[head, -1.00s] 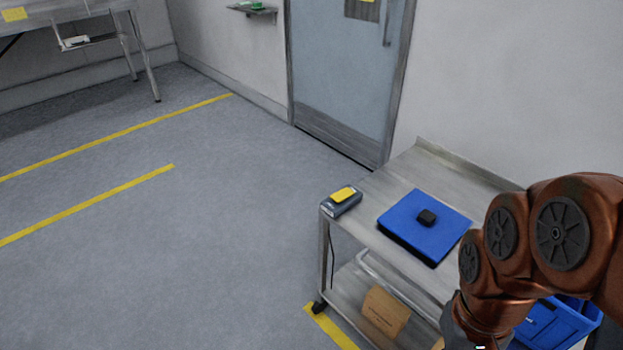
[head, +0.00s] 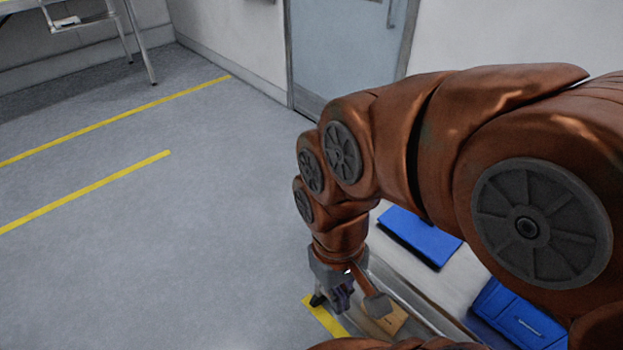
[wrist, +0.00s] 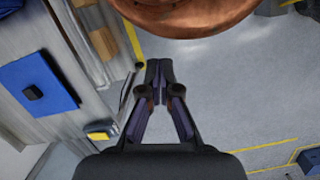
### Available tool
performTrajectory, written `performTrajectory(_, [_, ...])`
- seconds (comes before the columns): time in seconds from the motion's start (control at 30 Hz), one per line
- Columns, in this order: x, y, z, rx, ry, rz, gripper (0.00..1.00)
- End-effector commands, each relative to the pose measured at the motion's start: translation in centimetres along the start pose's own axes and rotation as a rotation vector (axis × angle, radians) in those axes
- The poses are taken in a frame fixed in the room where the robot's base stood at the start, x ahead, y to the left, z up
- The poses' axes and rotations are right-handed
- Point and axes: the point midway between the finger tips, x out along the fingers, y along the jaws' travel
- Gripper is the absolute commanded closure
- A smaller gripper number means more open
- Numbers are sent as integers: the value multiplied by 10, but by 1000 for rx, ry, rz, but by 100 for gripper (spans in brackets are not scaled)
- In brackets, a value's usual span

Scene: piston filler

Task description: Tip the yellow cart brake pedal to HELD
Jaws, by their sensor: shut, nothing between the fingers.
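My gripper (head: 335,292) is low beside the cart's left end, by a dark caster, and partly covered by my arm in the head view. In the wrist view the fingers (wrist: 159,68) are shut with their tips together and nothing between them, over the grey floor beside the cart (wrist: 62,128). A small grey unit with a yellow top (wrist: 99,134) sits at the cart top's corner in the wrist view, apart from the fingers. My arm hides it in the head view. I cannot tell whether it is the brake pedal, and no other pedal is clear.
A blue case (head: 424,238) with a small black piece on it (wrist: 33,92) lies on the cart top. Cardboard boxes (wrist: 104,43) are on the lower shelf. A blue bin (head: 520,322) is at the lower right. Open floor with yellow lines (head: 90,190) extends left.

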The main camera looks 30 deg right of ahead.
Motion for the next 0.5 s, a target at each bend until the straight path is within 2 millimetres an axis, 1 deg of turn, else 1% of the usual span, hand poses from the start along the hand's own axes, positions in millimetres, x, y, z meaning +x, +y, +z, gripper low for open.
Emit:
performTrajectory(0.2, [0, 0, 0, 0, 0, 0, 100])
performTrajectory(0.3, [-2, 0, -4, -3, -1, -1, 100])
performTrajectory(0.37, [-4, 1, -10, -9, -1, -4, 100])
performTrajectory(0.47, [-14, 2, -28, -27, 6, -11, 100])
performTrajectory(0.5, [-18, 2, -38, -37, 7, -14, 100])
